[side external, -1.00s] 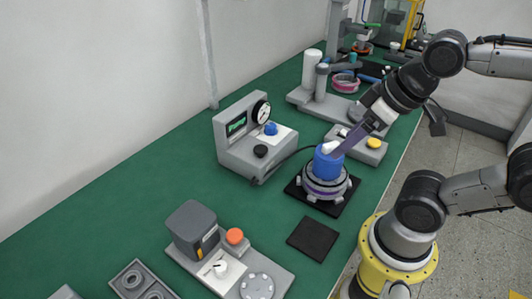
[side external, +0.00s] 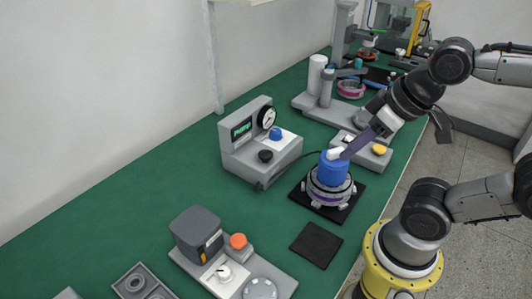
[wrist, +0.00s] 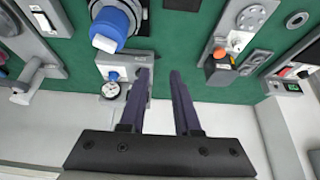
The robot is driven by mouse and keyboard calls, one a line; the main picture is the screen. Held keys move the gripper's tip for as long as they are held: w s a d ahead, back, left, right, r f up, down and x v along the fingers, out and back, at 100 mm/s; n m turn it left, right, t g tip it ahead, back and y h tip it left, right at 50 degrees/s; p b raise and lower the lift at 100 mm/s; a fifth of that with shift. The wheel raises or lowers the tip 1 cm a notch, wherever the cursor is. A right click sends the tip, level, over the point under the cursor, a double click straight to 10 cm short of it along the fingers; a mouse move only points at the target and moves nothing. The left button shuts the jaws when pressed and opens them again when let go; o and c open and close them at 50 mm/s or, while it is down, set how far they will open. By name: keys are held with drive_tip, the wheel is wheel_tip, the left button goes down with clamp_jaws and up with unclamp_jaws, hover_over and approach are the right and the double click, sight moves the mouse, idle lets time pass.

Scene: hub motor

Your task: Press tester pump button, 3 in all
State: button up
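In the wrist view the blue button (wrist: 113,76) shows left of my fingers, beside the dial (wrist: 110,90). My gripper (side external: 345,156) overlaps the top of a blue cylinder with a white tip (side external: 334,170) in the side view. In the wrist view my gripper (wrist: 160,72) has its two dark purple fingers apart with nothing between them. The blue cylinder (wrist: 117,20) stands off to their left. No finger touches the blue button.
The blue cylinder stands on a ringed hub on a black mat (side external: 353,203). A grey box with a yellow button (side external: 379,149) is behind it. A station with an orange button (side external: 238,241) is in front, near an empty dark pad (side external: 316,245). Green table is clear left of the tester.

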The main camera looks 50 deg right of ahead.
clamp_jaws()
idle(1.3)
